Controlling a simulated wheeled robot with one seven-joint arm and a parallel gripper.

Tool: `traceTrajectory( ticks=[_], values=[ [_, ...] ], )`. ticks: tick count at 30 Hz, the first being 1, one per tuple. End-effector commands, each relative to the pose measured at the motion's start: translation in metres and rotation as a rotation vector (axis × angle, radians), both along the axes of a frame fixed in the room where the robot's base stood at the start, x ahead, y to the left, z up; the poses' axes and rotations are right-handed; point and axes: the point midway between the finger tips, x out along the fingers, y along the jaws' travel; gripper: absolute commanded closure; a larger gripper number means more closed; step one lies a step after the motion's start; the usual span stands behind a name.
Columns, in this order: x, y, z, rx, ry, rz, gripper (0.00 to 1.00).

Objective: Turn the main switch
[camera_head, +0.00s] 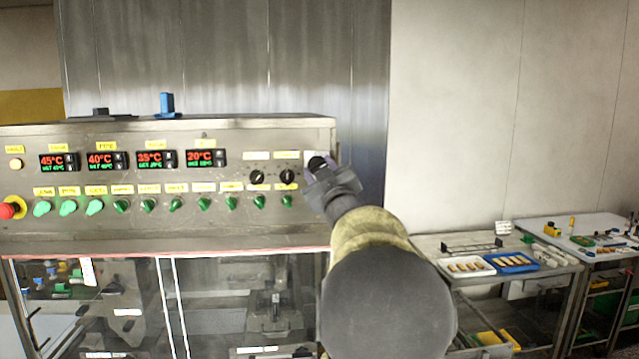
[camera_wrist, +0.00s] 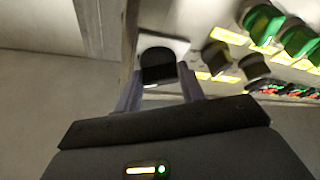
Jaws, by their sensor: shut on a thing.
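The main switch (camera_wrist: 158,66) is a black knob on a pale square plate at the right end of the control panel (camera_head: 225,226). It also shows in the head view (camera_head: 317,163), partly covered by my gripper. My gripper (camera_wrist: 160,88) has its two fingers on either side of the black knob and is shut on it. In the head view my gripper (camera_head: 320,172) reaches the panel's right edge from the lower right. The exact angle of the knob is hard to tell.
Two smaller black knobs (camera_head: 272,177) sit just left of the switch. A row of green knobs (camera_head: 203,203) and a red emergency button (camera_head: 8,210) are on the same panel. A table with a white tray (camera_head: 449,272) and a blue tray (camera_head: 530,268) stands at right.

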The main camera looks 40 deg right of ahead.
Motion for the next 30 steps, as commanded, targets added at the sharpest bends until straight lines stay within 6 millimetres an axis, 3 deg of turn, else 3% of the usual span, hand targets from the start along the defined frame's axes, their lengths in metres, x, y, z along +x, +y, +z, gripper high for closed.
traceTrajectory(
  ticks=[30],
  values=[
    [-0.0004, -0.0013, 0.0066, -0.790, 0.483, 0.003, 0.83]
  ],
)
